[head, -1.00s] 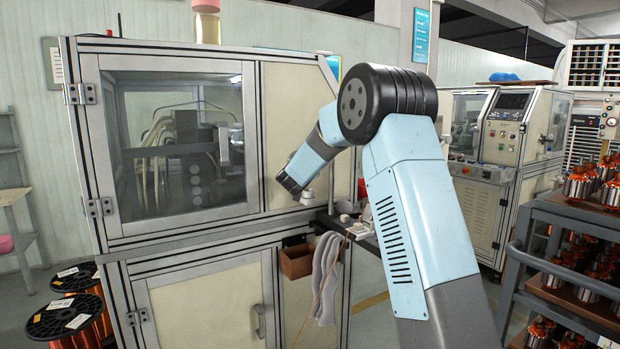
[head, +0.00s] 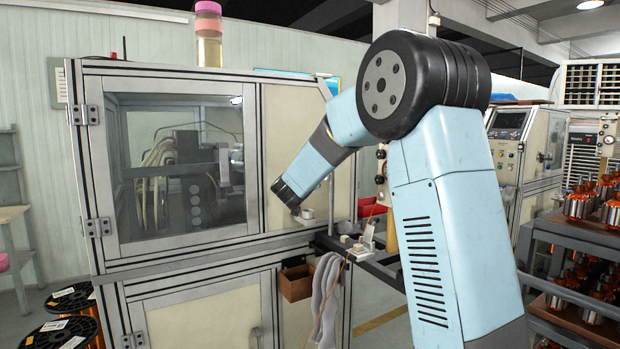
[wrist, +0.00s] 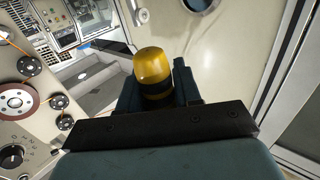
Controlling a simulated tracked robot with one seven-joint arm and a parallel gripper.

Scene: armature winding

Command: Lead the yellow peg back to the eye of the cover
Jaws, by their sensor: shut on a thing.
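The yellow peg (wrist: 153,72), with a dark band round it, shows in the wrist view. My gripper (wrist: 156,92) is shut on it, and its dark jaws stand around and behind it. The cream panel (wrist: 225,60) lies beyond the jaws, with a round dark opening (wrist: 198,3) cut off by the top edge. I cannot tell for sure whether this opening is the eye of the cover. The peg is apart from the opening in the picture. In the head view my arm reaches in front of the cabinet's cream side (head: 292,150); the peg cannot be made out there.
The winding cabinet has a glass door (head: 180,160). A small shelf (head: 360,252) with white items and a brown box (head: 296,282) below stand near my arm's end. A rack of copper armatures (head: 590,240) is at right. Wire spools (head: 60,330) stand at lower left.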

